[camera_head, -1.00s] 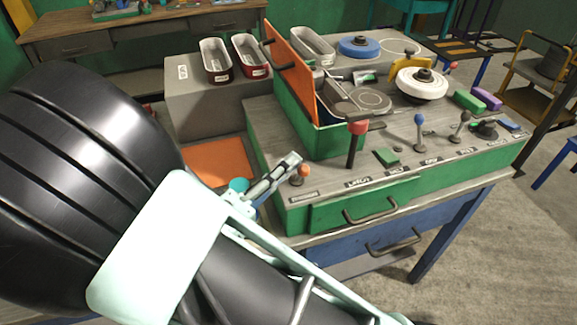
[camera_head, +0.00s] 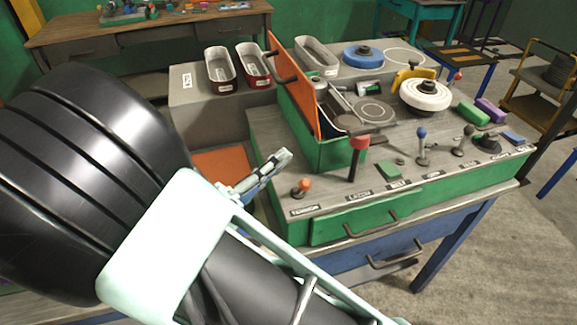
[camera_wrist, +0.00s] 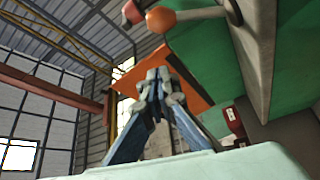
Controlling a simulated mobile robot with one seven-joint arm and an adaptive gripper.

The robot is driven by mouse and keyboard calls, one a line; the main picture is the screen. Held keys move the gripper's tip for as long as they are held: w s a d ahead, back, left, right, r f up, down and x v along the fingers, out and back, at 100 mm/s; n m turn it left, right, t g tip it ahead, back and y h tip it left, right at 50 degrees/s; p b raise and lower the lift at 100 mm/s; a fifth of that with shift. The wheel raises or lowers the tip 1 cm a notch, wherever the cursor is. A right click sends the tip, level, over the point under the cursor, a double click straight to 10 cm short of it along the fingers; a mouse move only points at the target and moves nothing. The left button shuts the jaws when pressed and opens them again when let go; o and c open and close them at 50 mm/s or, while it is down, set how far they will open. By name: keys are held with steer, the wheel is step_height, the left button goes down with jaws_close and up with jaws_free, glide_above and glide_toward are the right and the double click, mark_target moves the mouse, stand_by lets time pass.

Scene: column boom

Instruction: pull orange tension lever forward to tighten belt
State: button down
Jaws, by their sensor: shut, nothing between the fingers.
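The orange-knobbed tension lever (camera_head: 302,186) stands low at the front left corner of the green machine's grey top, behind a label reading TENSION. In the wrist view its round orange knob (camera_wrist: 160,19) is at the top, on a grey stem running right. My gripper (camera_head: 284,157) is shut and empty, just up and left of the knob in the head view, and apart from it in the picture. In the wrist view my gripper (camera_wrist: 157,76) has its fingertips together below the knob. The belt cannot be made out clearly.
A tall red-knobbed lever (camera_head: 358,155) stands right of the tension lever. A blue-knobbed lever (camera_head: 421,145) and others continue along the panel. An open orange cover (camera_head: 293,85) rises behind. A green drawer (camera_head: 365,218) with a handle is below the panel.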

steer(key=f+b+v, duration=0.1)
steer(key=v, duration=0.8)
steer(key=shift+a+f, duration=0.3)
steer(key=shift+f, duration=0.1)
steer(key=shift+w, duration=0.1)
